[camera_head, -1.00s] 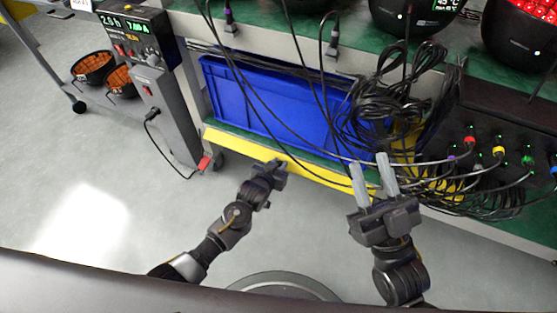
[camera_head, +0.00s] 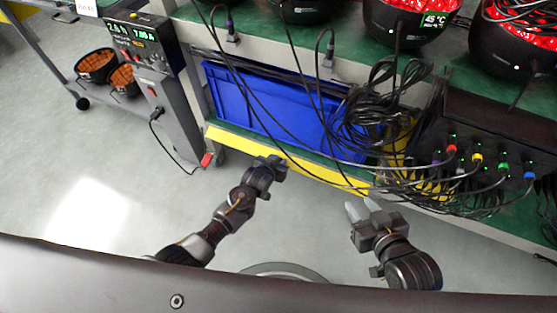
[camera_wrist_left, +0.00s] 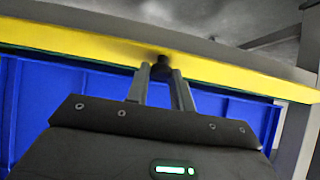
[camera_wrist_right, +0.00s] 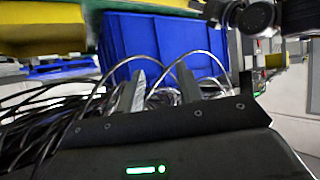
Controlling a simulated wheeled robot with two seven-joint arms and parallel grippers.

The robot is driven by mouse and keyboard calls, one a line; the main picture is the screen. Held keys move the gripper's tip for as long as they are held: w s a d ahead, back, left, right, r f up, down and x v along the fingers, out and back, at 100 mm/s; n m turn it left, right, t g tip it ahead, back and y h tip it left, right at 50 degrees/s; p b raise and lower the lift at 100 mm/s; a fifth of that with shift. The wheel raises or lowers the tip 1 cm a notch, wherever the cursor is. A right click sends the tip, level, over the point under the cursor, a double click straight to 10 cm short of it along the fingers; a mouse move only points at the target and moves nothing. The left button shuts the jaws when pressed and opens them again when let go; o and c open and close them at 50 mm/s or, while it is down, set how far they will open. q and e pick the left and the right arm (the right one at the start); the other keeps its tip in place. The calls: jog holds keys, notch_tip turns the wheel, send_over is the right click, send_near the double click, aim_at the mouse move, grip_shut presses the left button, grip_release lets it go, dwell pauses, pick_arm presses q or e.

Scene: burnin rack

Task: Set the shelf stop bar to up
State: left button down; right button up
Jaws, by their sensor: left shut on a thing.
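The shelf stop bar (camera_head: 228,139) is a long yellow bar along the front edge of the lower shelf, in front of the blue crate. It also crosses the left wrist view (camera_wrist_left: 85,43). A small black knob (camera_wrist_left: 162,66) sits on the bar there. My left gripper (camera_head: 277,163) is at the middle of the bar, and its fingers (camera_wrist_left: 161,75) close around the knob. My right gripper (camera_head: 362,207) is open and empty, in front of the bar's right part and apart from it. In the right wrist view its fingers (camera_wrist_right: 160,88) stand apart with nothing between them.
A blue crate (camera_head: 235,100) stands behind the bar. Black cables (camera_head: 375,115) hang over the crate and the bar's right end, leading to a panel of coloured plugs (camera_head: 477,158). A grey power unit (camera_head: 170,105) stands left. The floor in front is clear.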

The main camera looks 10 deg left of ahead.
dwell(0.3)
pick_arm(q)
jog(key=c, duration=1.3)
grip_release()
jog(key=shift+o, duration=0.2)
jog(key=shift+r, duration=0.1)
jog(key=p+v, duration=0.4)
jog(key=v, duration=0.6)
jog(key=shift+s+r, duration=0.15)
jog(key=shift+s, duration=0.15)
pick_arm(e)
jog(key=s+d+f+m+g+h, duration=0.2)
jog(key=s+d+f+g+h, duration=0.1)
jog(key=s+d+f+g, duration=0.4)
jog(key=shift+s+d+f+g+h, duration=0.15)
jog(key=shift+s+d+g+h, duration=0.4)
jog(key=shift+s, duration=0.85)
pick_arm(q)
jog(key=shift+a, duration=0.15)
jog(key=shift+c, duration=0.2)
pick_arm(e)
jog(key=shift+a, duration=0.1)
